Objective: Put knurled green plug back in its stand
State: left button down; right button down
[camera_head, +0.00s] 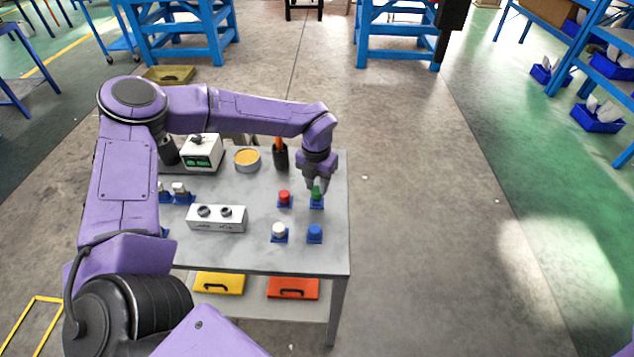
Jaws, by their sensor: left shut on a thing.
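The knurled green plug (316,193) is at the right side of the grey table, upright at a blue stand (317,204). My left gripper (317,184) points down over it from above and is shut on the plug's upper part. The fingers hide some of the plug, and I cannot tell whether it is fully seated in the stand or just above it. My right gripper is not in view.
Nearby blue stands hold a red plug (284,196), a white plug (279,229) and a blue plug (315,231). A white box with dark knobs (217,218), a meter (202,152), a round tin (247,160) and a dark cup (280,158) share the table (255,254).

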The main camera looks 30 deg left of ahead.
pick_arm(q)
jog(key=shift+f+b, duration=0.6)
jog(key=shift+f, duration=0.3)
jog(key=c, duration=0.7)
grip_release()
notch_tip(320, 180, up, 5)
jog(key=p, duration=0.4)
jog(key=shift+r, duration=0.1)
